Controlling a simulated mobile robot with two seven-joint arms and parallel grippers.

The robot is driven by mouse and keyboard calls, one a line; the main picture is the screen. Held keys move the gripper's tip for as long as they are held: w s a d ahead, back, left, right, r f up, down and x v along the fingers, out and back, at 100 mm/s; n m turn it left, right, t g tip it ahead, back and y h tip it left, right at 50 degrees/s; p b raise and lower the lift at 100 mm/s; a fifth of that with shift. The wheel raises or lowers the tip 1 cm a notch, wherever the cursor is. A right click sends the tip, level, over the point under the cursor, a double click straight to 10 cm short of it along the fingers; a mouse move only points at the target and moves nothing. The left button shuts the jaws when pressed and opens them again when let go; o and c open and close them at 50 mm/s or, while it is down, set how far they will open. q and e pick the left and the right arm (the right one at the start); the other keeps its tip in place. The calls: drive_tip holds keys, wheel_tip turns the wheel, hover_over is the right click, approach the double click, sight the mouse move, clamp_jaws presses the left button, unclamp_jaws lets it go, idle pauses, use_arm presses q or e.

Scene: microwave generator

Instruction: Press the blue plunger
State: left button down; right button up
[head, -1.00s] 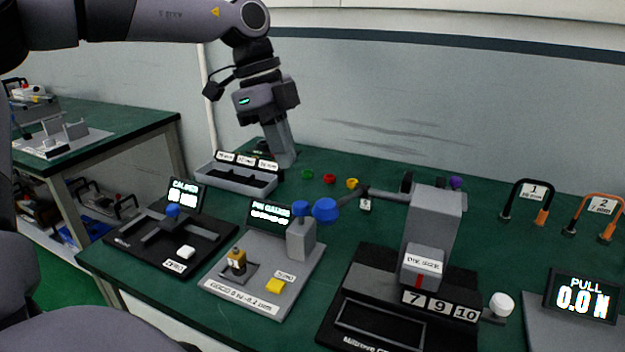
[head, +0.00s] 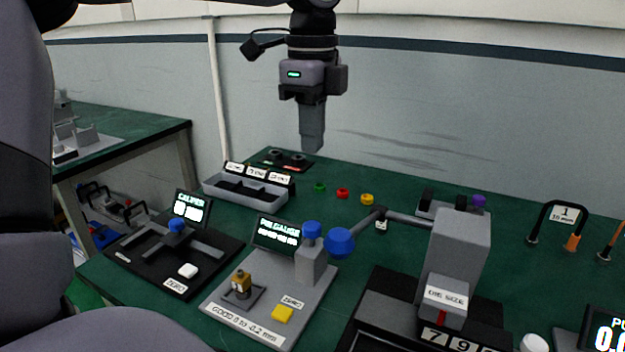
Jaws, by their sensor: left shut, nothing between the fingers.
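The blue plunger (head: 312,230) is a short blue cap on top of the grey post (head: 311,266) of the gauge station. A yellow brass-like part (head: 241,283) sits in the small dark holder on the same grey base plate (head: 262,330). My left gripper (head: 312,146) points straight down with its fingers shut and empty. In the picture it is above the plunger, with a clear gap. My right gripper is not in view.
A lever with a large blue ball (head: 340,241) stands close to the plunger's right, joined to the grey die press (head: 455,260). A caliper station (head: 200,262) is on the left. A grey tray (head: 238,192) and small coloured rings lie behind.

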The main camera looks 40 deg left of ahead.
sight(311, 226)
use_arm(q)
wheel_tip(311, 226, down, 13)
drive_tip(key=shift+f, duration=0.2)
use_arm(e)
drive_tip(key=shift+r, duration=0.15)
use_arm(q)
drive_tip(key=shift+f, duration=0.1)
drive_tip(key=shift+f+b, duration=0.75)
drive_tip(key=shift+b, duration=0.2)
drive_tip(key=shift+f+b, duration=0.4)
drive_tip(key=shift+b, duration=0.3)
drive_tip(key=shift+s, duration=0.1)
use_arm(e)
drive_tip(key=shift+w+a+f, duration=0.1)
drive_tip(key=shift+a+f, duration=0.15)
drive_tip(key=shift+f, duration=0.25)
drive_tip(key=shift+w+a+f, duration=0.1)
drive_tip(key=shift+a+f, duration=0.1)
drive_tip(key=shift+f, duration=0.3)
use_arm(q)
drive_tip(key=shift+r, duration=0.1)
